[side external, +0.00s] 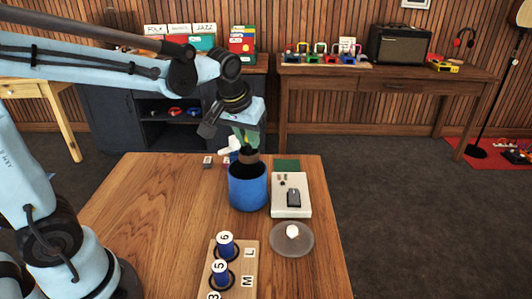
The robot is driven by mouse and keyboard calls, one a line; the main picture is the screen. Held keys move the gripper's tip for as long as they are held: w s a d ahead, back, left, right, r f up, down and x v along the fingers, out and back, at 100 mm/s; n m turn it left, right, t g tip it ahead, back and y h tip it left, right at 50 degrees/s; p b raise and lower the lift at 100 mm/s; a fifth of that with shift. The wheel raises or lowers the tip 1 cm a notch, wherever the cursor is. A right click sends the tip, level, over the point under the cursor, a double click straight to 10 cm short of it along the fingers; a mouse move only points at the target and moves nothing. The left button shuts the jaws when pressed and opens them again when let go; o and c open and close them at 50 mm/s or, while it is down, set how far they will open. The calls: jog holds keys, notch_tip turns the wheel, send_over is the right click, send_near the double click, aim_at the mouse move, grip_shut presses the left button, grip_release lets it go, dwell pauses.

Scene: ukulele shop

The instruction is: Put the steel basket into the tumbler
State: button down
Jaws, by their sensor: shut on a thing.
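The blue tumbler (248,190) stands upright on the wooden table, with its dark open mouth facing up. My gripper (246,145) is above the tumbler, pointing down, its fingers shut on a small brownish round piece, which I take for the steel basket (250,158). The basket overlaps the back of the tumbler's mouth in this view. I cannot tell whether its lower edge is above the rim or just inside it. The fingers partly hide the basket's top.
A white tray (302,207) with a dark block (294,198) stands right of the tumbler. A round grey dish (291,240) holding something white lies in front of it. A wooden board (230,277) with blue spools is nearer. A green pad (286,165) lies behind. The table's left side is clear.

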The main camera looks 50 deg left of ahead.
jog(key=shift+s+a+f, duration=0.15)
jog(key=shift+s+f, duration=0.05)
jog(key=shift+f, duration=4.85)
jog(key=c, duration=1.1)
grip_release()
jog(key=shift+f, duration=0.1)
jog(key=shift+o, duration=0.2)
